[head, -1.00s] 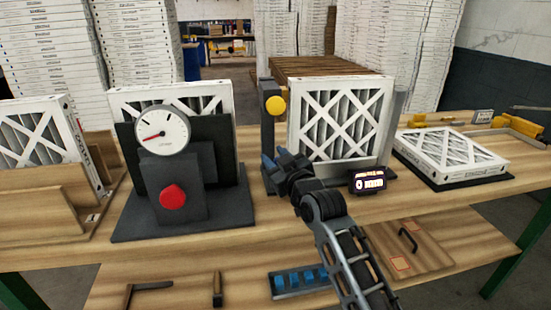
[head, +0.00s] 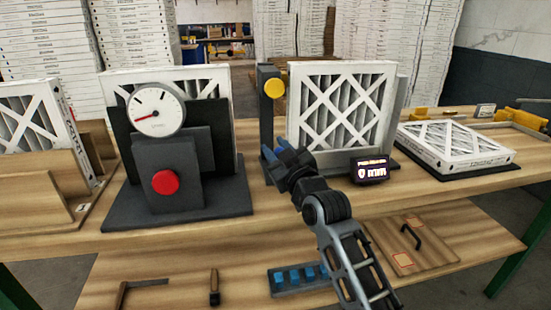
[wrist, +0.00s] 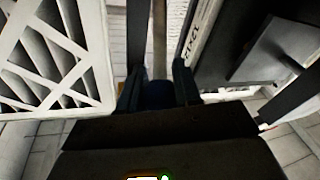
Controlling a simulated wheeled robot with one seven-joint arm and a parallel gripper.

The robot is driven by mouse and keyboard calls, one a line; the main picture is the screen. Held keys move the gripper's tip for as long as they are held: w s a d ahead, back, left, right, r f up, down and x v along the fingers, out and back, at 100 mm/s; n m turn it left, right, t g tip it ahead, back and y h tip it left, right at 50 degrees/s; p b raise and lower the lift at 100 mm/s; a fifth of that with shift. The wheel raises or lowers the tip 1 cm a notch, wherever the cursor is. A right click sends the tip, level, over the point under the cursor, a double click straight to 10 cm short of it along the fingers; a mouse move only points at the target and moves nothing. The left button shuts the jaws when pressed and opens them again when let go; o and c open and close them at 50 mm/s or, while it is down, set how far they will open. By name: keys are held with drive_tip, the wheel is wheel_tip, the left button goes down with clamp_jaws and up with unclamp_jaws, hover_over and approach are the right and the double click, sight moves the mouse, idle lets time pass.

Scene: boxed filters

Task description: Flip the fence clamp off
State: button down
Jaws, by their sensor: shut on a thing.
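My gripper (head: 274,156) has blue fingertips and reaches in front of the dark post (head: 266,120) with the yellow knob (head: 273,87), low beside the upright white filter (head: 345,110). In the wrist view, my gripper (wrist: 158,85) has its fingers around a dark blue piece (wrist: 158,96). This piece seems to be part of the fence clamp. The clamp is mostly hidden by my gripper in the head view, and its position cannot be read. The filter stands left of the fingers in the wrist view.
A small display (head: 370,169) stands right of my gripper. A dial gauge (head: 155,110) and red button (head: 165,182) are on a stand to the left. Another filter (head: 455,146) lies flat at right. The lower shelf holds a blue rack (head: 296,278).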

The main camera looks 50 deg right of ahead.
drive_tip(key=shift+s+a+f, duration=0.3)
drive_tip(key=shift+s+a, duration=0.2)
drive_tip(key=shift+a, duration=0.05)
drive_tip(key=c, duration=0.8)
unclamp_jaws()
drive_tip(key=shift+s, duration=0.1)
drive_tip(key=shift+s+f, duration=0.15)
drive_tip(key=shift+s, duration=0.1)
drive_tip(key=shift+b+v, duration=0.9)
drive_tip(key=shift+v, duration=2.7)
drive_tip(key=shift+a, duration=0.1)
